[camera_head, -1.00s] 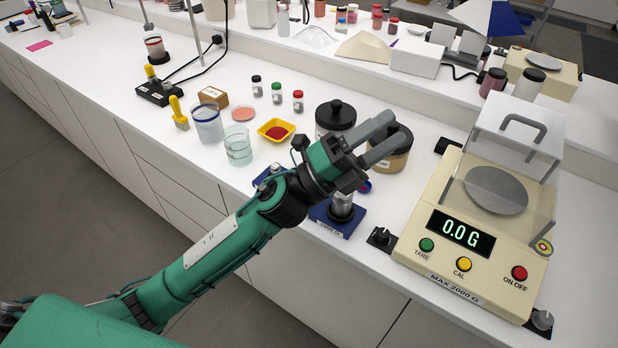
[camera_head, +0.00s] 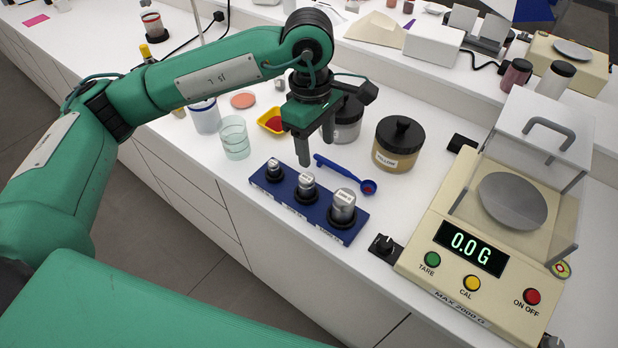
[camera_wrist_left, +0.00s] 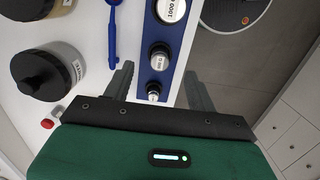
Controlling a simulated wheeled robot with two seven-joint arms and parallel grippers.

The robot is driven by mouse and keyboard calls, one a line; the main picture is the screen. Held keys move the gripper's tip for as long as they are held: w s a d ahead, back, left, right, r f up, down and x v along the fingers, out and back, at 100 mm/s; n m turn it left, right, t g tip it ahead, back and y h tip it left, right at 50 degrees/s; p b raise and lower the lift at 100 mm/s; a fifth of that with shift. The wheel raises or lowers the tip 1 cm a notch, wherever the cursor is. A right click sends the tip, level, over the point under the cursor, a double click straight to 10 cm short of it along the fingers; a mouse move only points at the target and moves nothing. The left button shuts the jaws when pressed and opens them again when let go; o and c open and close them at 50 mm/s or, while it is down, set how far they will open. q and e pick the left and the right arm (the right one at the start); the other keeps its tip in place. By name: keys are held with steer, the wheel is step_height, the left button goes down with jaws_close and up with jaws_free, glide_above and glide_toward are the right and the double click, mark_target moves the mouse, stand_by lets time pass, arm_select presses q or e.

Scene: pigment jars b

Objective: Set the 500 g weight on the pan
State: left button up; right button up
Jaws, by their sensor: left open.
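Three metal weights of rising size stand in a blue rack (camera_head: 262,184). The middle one (camera_head: 307,184), by its size order probably the 500 g weight, also shows in the left wrist view (camera_wrist_left: 159,58); its label is too small to read surely. The smallest (camera_head: 274,170) is to its left and the largest (camera_head: 343,206) to its right. My left gripper (camera_head: 316,150) points down, open and empty, just behind the rack; in the wrist view its fingers (camera_wrist_left: 158,80) lie either side of the rack's small end. The round grey pan (camera_head: 512,200) sits on the beige balance, reading 0.0 G.
A clear shield with a handle (camera_head: 549,128) stands around the pan. A blue spoon (camera_head: 340,171) lies behind the rack. Dark-lidded jars, one labelled yellow (camera_head: 397,158), stand behind it. A black knob box (camera_head: 383,246) sits between rack and balance.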

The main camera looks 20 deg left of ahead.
mark_target(306, 178)
arm_select(q)
steer(key=shift+y, duration=0.5)
steer(key=f, duration=0.2)
steer(key=a+f+p, duration=0.1)
steer(key=f, duration=0.2)
steer(key=w+a+f+p, duration=0.1)
steer(key=f, duration=0.1)
steer(key=shift+f, duration=0.25)
steer(key=f+p, duration=0.1)
steer(key=f, duration=0.1)
steer(key=s+f+p, duration=0.1)
steer(key=f, duration=0.1)
steer(key=shift+f, duration=0.2)
steer(key=shift+w+f, duration=0.1)
steer(key=shift+f, duration=0.5)
steer(key=shift+r+p, duration=0.1)
steer(key=shift+p, duration=0.2)
jaws_close()
